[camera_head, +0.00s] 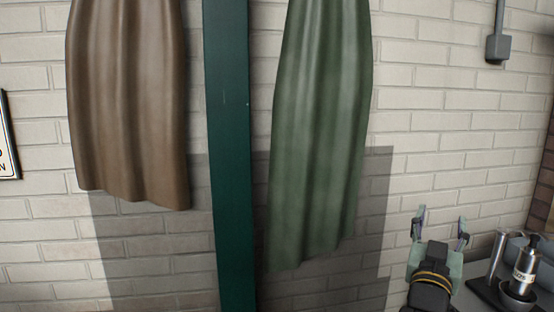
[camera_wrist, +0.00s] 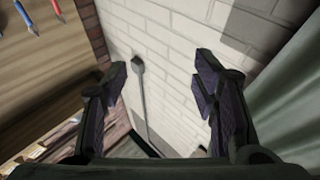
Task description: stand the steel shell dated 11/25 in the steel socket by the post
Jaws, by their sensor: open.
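My gripper (camera_head: 441,228) is raised in front of the wall at the lower right of the head view, left of the bench items. Its two fingers stand apart with nothing between them, as the wrist view also shows (camera_wrist: 160,85). A steel shell (camera_head: 526,262) with a dark label band stands at the right edge; the date is too small to read. A grey bowl-like socket (camera_head: 517,297) is at its foot; I cannot tell whether the shell is in it or behind it. A slim steel post (camera_head: 497,252) stands just left of them.
A dark tray (camera_head: 482,291) lies under the post on the grey bench. Rounded grey items are partly cut off behind the shell. A green column (camera_head: 229,150), a brown apron (camera_head: 126,100) and a green apron (camera_head: 320,130) are left of my gripper.

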